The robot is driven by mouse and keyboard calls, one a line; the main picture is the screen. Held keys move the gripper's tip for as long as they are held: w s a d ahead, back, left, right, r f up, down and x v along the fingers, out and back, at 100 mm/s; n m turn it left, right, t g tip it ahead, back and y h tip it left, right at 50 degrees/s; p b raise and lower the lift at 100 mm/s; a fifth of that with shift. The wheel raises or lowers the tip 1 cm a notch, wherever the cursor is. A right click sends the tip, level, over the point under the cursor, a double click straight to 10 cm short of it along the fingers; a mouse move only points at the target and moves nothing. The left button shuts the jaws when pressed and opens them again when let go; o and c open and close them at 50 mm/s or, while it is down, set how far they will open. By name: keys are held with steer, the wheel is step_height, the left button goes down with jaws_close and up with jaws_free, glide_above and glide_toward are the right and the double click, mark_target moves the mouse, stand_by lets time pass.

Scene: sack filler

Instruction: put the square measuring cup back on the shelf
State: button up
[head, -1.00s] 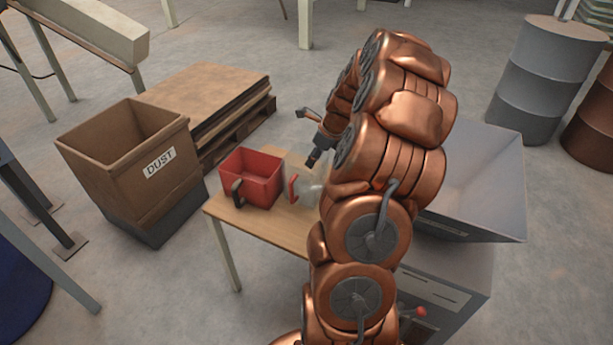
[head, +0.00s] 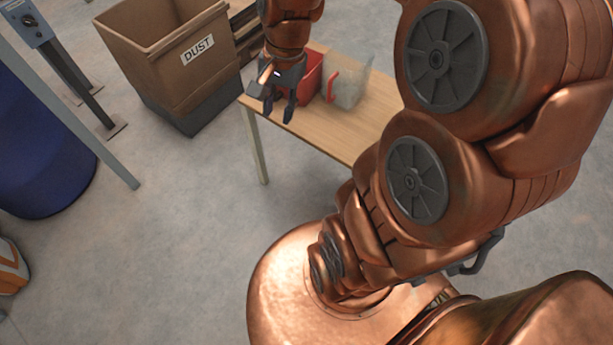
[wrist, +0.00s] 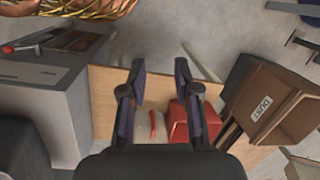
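A red square-sided open container (head: 312,76), with a dark handle in the earlier head view, stands on a wooden table (head: 335,131). Beside it stands a clear container (head: 350,88) with a red handle. I cannot tell for sure which is the square measuring cup. My gripper (head: 278,111) hangs at the table's left end, partly covering the red container. In the wrist view my gripper (wrist: 160,70) is open with nothing between its fingers. The red container (wrist: 180,124) and clear container are partly hidden behind the fingers there. I make out no shelf.
A brown bin marked DUST (head: 165,50) stands on the floor left of the table. A blue drum (head: 35,145) and a grey post are at the far left. The wrist view shows a grey machine (wrist: 45,100) at left. The table's front part is bare.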

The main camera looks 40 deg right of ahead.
steer(key=s+a+n+g+h, duration=0.1)
steer(key=s+a+n, duration=0.1)
steer(key=s+n, duration=0.3)
steer(key=s+a+n+g+h, duration=0.1)
steer(key=s+a+n, duration=0.2)
steer(key=s+n, duration=0.3)
steer(key=s, duration=0.5)
steer(key=shift+s+a+n, duration=0.2)
steer(key=shift+a+n, duration=0.05)
steer(key=shift+n, duration=0.05)
steer(key=shift+r, duration=0.25)
step_height(320, 180, up, 4)
steer(key=p, duration=0.4)
steer(key=shift+f, duration=0.15)
